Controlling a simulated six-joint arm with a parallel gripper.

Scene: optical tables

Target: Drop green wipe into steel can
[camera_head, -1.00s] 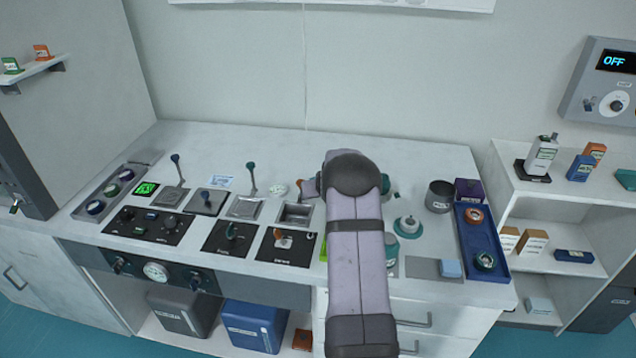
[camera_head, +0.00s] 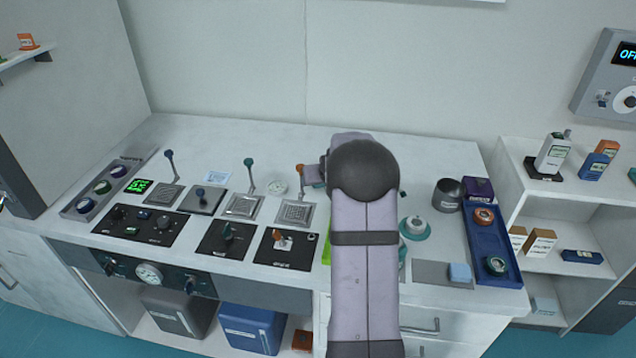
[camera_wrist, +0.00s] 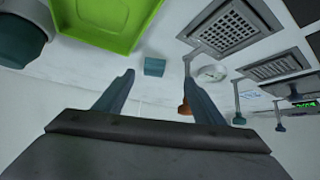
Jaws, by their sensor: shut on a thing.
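The green wipe, a small teal block (camera_wrist: 154,67), shows between my fingertips in the wrist view. My gripper (camera_wrist: 158,68) is shut on it, though the contact at the tips is hard to see. In the head view my gripper (camera_head: 314,174) is left of my dark wrist joint, beside the orange-topped lever, and my arm hides most of it. The steel can (camera_head: 448,196), a grey open cylinder, stands upright at the right of the bench, well right of my gripper. Its inside is only partly visible.
The orange-topped lever (camera_head: 300,170) stands close to my gripper. A bright green tray (camera_wrist: 110,25) lies near it. A white-and-teal round item (camera_head: 416,228), a purple box (camera_head: 478,188) and a blue tray (camera_head: 510,272) are near the can. A light-blue block (camera_head: 459,272) lies in front.

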